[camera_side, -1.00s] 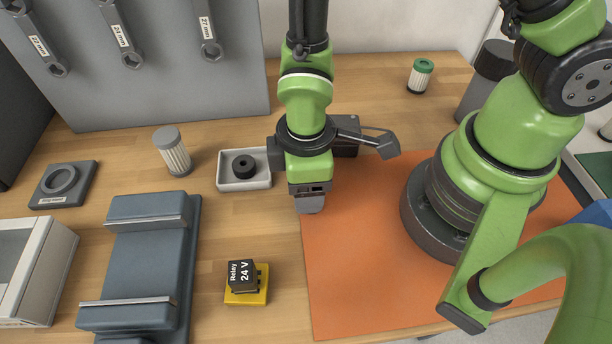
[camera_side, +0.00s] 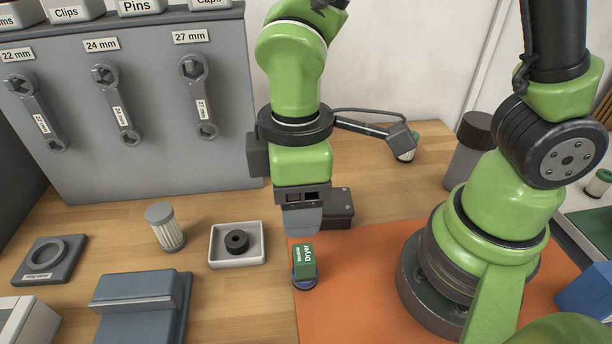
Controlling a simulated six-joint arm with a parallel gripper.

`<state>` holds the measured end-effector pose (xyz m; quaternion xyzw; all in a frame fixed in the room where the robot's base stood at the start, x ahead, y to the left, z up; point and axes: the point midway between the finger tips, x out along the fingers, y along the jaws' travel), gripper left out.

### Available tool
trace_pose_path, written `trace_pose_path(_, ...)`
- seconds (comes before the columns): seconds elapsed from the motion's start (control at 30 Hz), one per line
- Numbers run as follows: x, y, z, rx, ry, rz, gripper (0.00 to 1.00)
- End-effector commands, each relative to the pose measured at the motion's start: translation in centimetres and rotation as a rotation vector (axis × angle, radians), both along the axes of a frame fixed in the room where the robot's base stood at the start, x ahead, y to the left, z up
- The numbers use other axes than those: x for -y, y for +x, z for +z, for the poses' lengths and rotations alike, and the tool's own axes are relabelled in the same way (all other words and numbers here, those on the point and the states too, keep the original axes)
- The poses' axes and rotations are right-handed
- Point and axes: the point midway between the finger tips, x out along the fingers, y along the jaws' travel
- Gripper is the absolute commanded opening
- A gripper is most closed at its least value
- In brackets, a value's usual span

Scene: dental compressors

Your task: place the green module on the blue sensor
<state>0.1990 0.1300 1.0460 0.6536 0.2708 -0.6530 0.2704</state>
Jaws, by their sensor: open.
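The green module (camera_side: 303,262), a small block with a white "Dryer" label, stands upright on the blue sensor (camera_side: 304,284). Only the sensor's round, dark blue lower edge shows beneath it, near the left edge of the orange mat. My gripper (camera_side: 302,226) points down just above and behind the module in the side view. It is open and empty, and a small gap shows between its fingers and the module's top. The gap between the fingers themselves is hard to see from this side.
A dark box (camera_side: 339,208) stands close behind my gripper. A pale tray (camera_side: 223,258) with a black ring (camera_side: 237,241) and a grey-capped filter (camera_side: 167,232) lie to the left. A blue-grey stand (camera_side: 130,300) is at front left. The orange mat (camera_side: 355,290) is clear right of the module.

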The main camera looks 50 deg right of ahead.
Motion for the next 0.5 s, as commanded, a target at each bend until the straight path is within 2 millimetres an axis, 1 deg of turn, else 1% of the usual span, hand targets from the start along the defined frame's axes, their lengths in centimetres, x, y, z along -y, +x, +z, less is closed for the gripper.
trace_pose_path(0.17,0.1,0.1,0.5,0.006,0.006,-0.014,0.63)
trace_pose_path(0.27,0.9,0.3,2.0,0.037,0.035,-0.089,0.63)
trace_pose_path(0.37,2.5,0.5,4.8,0.1,0.098,-0.247,0.63)
trace_pose_path(0.4,3.4,0.5,6.2,0.131,0.13,-0.326,0.63)
trace_pose_path(0.5,5.7,-0.3,9.4,0.214,0.219,-0.539,0.63)
